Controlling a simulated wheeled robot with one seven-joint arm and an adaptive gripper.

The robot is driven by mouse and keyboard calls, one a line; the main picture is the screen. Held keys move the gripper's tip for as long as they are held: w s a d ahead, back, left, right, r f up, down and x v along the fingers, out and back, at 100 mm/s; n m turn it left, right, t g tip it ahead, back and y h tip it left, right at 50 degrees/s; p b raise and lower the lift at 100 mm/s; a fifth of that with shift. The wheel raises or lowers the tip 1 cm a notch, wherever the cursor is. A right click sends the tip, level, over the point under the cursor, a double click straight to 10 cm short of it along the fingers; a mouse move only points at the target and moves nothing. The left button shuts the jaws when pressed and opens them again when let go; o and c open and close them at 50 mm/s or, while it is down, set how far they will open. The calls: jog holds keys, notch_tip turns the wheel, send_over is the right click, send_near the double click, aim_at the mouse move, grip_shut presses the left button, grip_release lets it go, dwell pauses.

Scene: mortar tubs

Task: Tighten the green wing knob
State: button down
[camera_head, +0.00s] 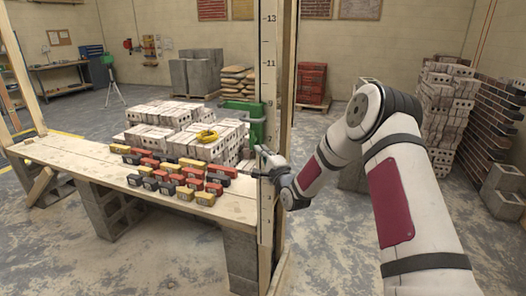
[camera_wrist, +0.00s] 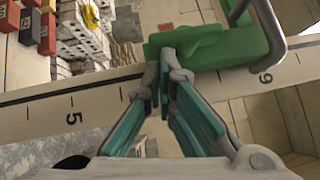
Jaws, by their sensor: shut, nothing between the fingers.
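A green part (camera_wrist: 205,46), which looks like the wing knob, lies across the marked pole in the wrist view, between the 5 and the 9. A bent grey metal bar (camera_wrist: 268,25) runs beside it. My gripper (camera_wrist: 168,66) is shut and empty, its fingertips together at the left end of the green part. I cannot tell whether they touch it.
Brick stacks (camera_head: 445,105) stand at the right. The floor between is mostly clear.

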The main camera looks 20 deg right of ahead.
jog(key=shift+w+a+f+m+t+b, duration=0.1)
jog(key=shift+a+f+m+t+b, duration=0.1)
jog(key=shift+m+t+b, duration=0.25)
jog(key=shift+w+a+f+m+t+b, duration=0.15)
jog(key=shift+f+m+t+b, duration=0.15)
jog(key=shift+m, duration=0.25)
jog(key=shift+w+a, duration=0.1)
jog(key=shift+a, duration=0.1)
dwell(0.8)
jog(key=shift+f+b, duration=0.1)
jog(key=shift+b, duration=0.2)
